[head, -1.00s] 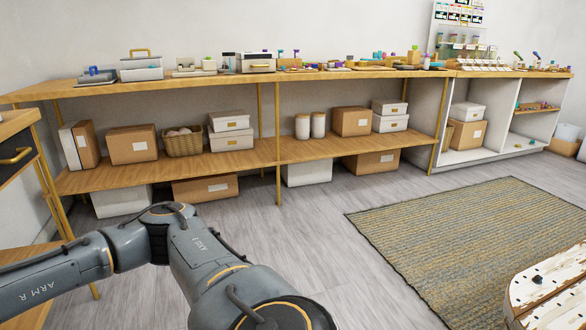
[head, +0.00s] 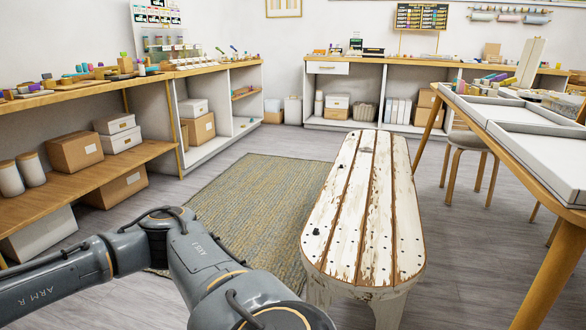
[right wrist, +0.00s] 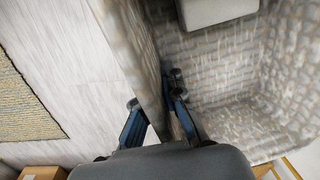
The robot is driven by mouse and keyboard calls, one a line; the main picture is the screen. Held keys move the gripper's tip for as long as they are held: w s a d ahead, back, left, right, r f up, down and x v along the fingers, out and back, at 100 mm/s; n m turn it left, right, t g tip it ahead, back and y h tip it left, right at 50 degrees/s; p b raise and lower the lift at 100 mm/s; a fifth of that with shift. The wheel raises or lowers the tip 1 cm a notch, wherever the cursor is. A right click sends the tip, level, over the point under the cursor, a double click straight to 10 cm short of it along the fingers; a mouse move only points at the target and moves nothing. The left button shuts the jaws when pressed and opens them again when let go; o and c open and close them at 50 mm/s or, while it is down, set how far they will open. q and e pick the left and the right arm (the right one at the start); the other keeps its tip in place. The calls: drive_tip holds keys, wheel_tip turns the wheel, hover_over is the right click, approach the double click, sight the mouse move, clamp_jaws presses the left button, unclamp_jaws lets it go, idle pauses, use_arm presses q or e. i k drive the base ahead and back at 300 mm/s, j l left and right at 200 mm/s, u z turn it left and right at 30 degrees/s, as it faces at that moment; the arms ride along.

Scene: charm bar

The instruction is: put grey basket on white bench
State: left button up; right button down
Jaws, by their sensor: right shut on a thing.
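The white bench (head: 345,215), weathered with brown gaps between its planks, stands right of centre in the head view. Its top is mostly bare, with a few small dark spots. The grey basket (right wrist: 225,115), woven, fills the right of the right wrist view. My right gripper (right wrist: 156,100) is shut on the basket's wall, one finger on each side of it. A pale box-like thing (right wrist: 217,10) shows at the top, within the basket's outline; I cannot tell if it lies inside. The basket is not in the head view. My left gripper is not in view.
A woven rug (head: 245,200) lies left of the bench. A wooden shelf (head: 90,185) with boxes runs along the left wall. A table with white trays (head: 545,155) and a stool (head: 470,140) stand to the right. Floor shows between bench and table.

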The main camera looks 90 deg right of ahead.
sight(364, 230)
drive_tip(key=i+l+z, duration=0.15)
drive_tip(key=z, duration=0.3)
drive_tip(key=i+z, duration=0.15)
drive_tip(key=z, duration=0.3)
drive_tip(key=i+l+z, duration=0.1)
drive_tip(key=z, duration=0.35)
drive_tip(key=i+z, duration=0.2)
drive_tip(key=z, duration=0.2)
drive_tip(key=i+z, duration=0.2)
drive_tip(key=z, duration=0.25)
drive_tip(key=i+z, duration=0.2)
drive_tip(key=z, duration=0.25)
drive_tip(key=i+j+z, duration=0.1)
drive_tip(key=z, duration=0.35)
drive_tip(key=i+j+z, duration=0.2)
drive_tip(key=z, duration=0.25)
drive_tip(key=i+j+z, duration=0.1)
drive_tip(key=i+z, duration=0.25)
drive_tip(key=i+j+z, duration=0.2)
drive_tip(key=z, duration=0.15)
drive_tip(key=i+j+z, duration=0.25)
drive_tip(key=z, duration=0.15)
